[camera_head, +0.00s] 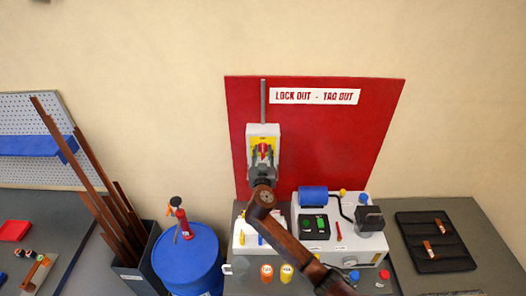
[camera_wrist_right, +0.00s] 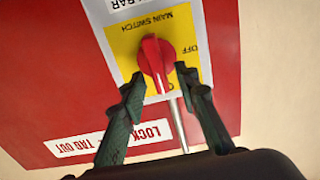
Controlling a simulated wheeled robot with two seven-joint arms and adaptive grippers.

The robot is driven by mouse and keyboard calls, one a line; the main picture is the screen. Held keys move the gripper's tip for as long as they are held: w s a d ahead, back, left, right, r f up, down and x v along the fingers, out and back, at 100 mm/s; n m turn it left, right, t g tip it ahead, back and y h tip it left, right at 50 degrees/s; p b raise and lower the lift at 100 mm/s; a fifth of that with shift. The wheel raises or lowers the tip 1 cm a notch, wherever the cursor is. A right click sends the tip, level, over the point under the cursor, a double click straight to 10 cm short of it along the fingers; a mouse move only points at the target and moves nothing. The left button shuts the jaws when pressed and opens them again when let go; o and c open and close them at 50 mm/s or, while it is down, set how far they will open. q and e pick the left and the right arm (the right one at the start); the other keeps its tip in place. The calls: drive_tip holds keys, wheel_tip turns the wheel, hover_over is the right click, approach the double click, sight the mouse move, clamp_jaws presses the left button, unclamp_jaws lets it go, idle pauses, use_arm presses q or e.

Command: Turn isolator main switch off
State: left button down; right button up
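The isolator main switch is a red knob (camera_wrist_right: 152,60) on a yellow plate (camera_wrist_right: 122,45) of a light grey box (camera_head: 252,131). Its handle runs lengthwise in the right wrist view, with "OFF" printed to its right; the label near its lower end is partly hidden. My right gripper (camera_wrist_right: 158,77) is open, one finger on each side of the knob's lower end; whether they touch it I cannot tell. In the head view, my right gripper (camera_head: 263,161) is just below the knob (camera_head: 264,148). My left gripper is not in view.
The box is on a red "LOCK OUT - TAG OUT" board (camera_head: 335,135). Below stand a white machine (camera_head: 365,248), small orange and yellow items and a black tray (camera_head: 435,241). A blue barrel (camera_head: 187,260) and a bin of brown bars (camera_head: 140,270) are at left.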

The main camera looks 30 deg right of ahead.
drive_tip(key=shift+w+f, duration=0.1)
drive_tip(key=shift+w, duration=0.05)
clamp_jaws()
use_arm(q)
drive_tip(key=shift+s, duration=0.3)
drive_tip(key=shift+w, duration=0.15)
use_arm(e)
drive_tip(key=shift+n, duration=0.3)
drive_tip(key=shift+a+n, duration=0.2)
drive_tip(key=shift+n, duration=0.8)
use_arm(q)
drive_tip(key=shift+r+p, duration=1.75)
drive_tip(key=shift+p, duration=0.05)
use_arm(e)
drive_tip(key=shift+w+a+f+n, duration=0.1)
drive_tip(key=shift+a+f+n, duration=0.15)
drive_tip(key=shift+n, duration=2.3)
drive_tip(key=shift+w+a+f+n, duration=0.15)
drive_tip(key=shift+f+n, duration=0.1)
drive_tip(key=shift+n, duration=2.25)
drive_tip(key=shift+w+a+f+n, duration=0.15)
drive_tip(key=shift+f+n, duration=0.1)
drive_tip(key=shift+n, duration=2.3)
